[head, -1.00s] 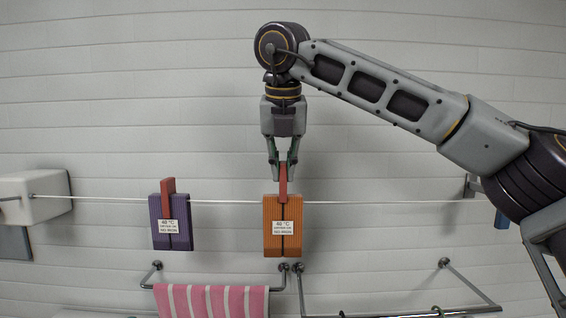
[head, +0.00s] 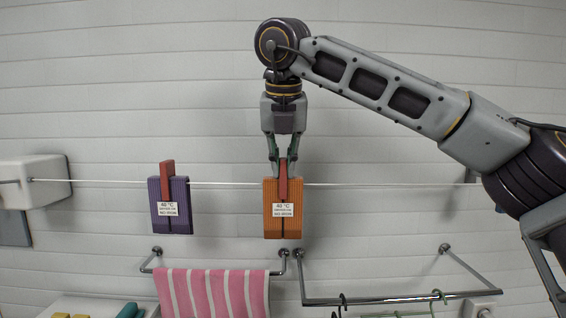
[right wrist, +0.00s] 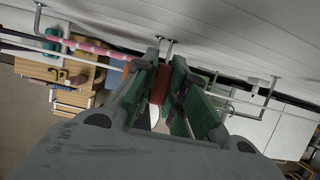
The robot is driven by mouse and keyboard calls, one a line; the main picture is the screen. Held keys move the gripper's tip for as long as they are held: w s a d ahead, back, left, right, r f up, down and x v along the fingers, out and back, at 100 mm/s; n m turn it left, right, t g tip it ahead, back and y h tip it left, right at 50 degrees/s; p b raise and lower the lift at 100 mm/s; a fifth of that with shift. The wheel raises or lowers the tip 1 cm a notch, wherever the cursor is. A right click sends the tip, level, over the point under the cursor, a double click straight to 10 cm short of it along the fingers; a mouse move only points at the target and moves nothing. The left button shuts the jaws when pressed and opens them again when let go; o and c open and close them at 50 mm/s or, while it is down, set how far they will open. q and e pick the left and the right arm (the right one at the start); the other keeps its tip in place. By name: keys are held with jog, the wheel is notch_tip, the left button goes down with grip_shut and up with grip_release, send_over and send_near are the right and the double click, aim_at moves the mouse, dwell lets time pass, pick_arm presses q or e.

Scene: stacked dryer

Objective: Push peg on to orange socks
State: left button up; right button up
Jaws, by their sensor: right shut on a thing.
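The orange socks (head: 294,220) hang folded over the white line, with a white label on the front. A red peg (head: 283,183) sits upright at their top middle, its lower part in front of the socks. My right gripper (head: 283,168) points down from above and is shut on the peg's upper end. In the right wrist view the red peg (right wrist: 160,85) shows between the green-lined fingers (right wrist: 165,98). How deep the peg grips the socks is hard to tell. My left gripper is not in view.
Purple socks (head: 169,222) with their own red peg (head: 167,172) hang to the left on the line (head: 380,184). A white box (head: 40,183) holds the line's left end. Below are a pink striped towel (head: 213,290) and a metal rail (head: 400,299).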

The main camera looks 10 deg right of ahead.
jog(key=shift+f, duration=0.25)
